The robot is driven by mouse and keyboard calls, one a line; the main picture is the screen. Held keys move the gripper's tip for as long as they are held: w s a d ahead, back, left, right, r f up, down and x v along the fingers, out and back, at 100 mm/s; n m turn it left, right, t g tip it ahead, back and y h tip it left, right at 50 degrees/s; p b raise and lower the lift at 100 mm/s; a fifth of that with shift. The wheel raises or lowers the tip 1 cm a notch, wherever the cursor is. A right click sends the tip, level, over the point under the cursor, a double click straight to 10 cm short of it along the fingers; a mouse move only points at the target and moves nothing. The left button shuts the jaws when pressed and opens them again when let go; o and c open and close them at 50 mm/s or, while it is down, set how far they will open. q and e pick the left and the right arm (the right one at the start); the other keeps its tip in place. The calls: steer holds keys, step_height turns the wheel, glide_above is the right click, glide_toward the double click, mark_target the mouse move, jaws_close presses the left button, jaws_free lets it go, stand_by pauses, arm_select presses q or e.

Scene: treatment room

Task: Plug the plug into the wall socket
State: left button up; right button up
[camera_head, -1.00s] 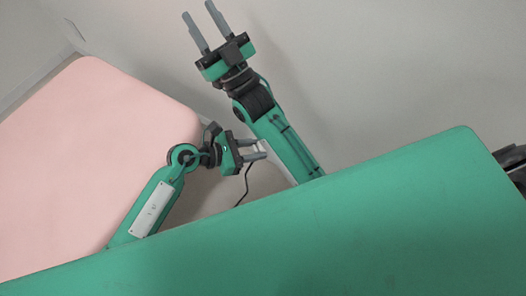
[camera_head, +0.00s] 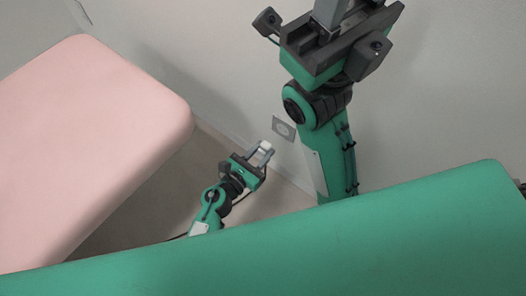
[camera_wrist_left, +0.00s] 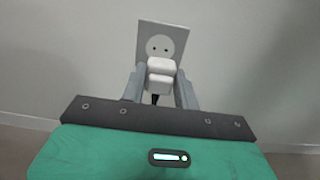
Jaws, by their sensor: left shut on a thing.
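The wall socket (camera_head: 284,129) is a grey square plate on the wall in the head view, left of my right arm. In the left wrist view the socket (camera_wrist_left: 178,40) shows a round face with two dark holes. My left gripper (camera_head: 264,153) is shut on the white plug (camera_head: 266,146), which points toward the wall. In the left wrist view the plug (camera_wrist_left: 161,67) sits between the fingers, in front of the socket's lower part. Both holes show above it, so it is not in them. My right gripper (camera_head: 335,14) is at the top edge, its fingertips out of frame.
A pink padded bed (camera_head: 95,140) is at the left. A green surface (camera_head: 300,245) spans the front and hides the lower part of my arms. The wall (camera_head: 440,100) runs behind my right arm. Open floor shows between bed and wall.

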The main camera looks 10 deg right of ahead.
mark_target(283, 129)
arm_select(q)
steer(key=shift+x, duration=2.9)
steer(key=shift+r, duration=0.15)
steer(key=shift+w+d+b, duration=0.25)
steer(key=shift+d+b, duration=0.1)
steer(key=shift+d, duration=0.05)
stand_by(0.6)
steer(key=o, duration=1)
steer(key=p+v, duration=0.2)
steer(key=v, duration=1.1)
steer(key=shift+s+a, duration=0.2)
steer(key=shift+a, duration=0.1)
